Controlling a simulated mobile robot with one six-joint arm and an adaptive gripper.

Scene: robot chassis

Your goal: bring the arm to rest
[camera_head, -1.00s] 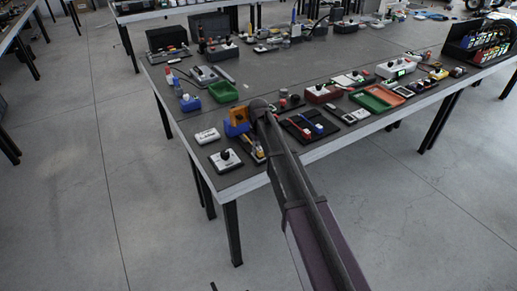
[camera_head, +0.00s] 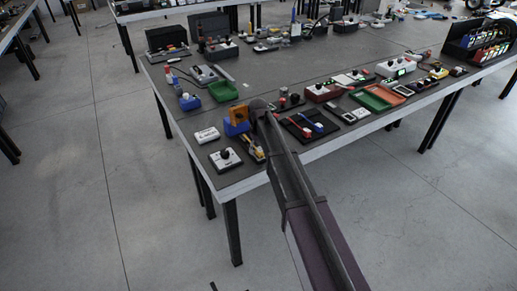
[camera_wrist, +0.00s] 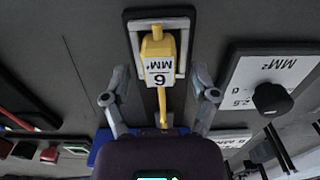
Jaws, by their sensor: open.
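My gripper (camera_wrist: 160,97) is open in the wrist view, its two grey fingers spread to either side. A yellow tool with a white "6 MM²" label (camera_wrist: 158,75) shows between and beyond the fingers, on a dark tray with a pale frame. No contact with the fingers is visible, and the gap to it is hard to judge. In the head view my arm (camera_head: 292,185) reaches from the lower right to the near edge of the table (camera_head: 285,62). The fingers cannot be made out there. The yellow tool partly shows beside the arm (camera_head: 256,153).
A white box with a black knob (camera_head: 225,157) and an orange-and-blue item (camera_head: 238,120) stand close to the arm's end. A black tray with red and blue tools (camera_head: 309,126) lies just right of it. The floor (camera_head: 420,220) before the table is clear.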

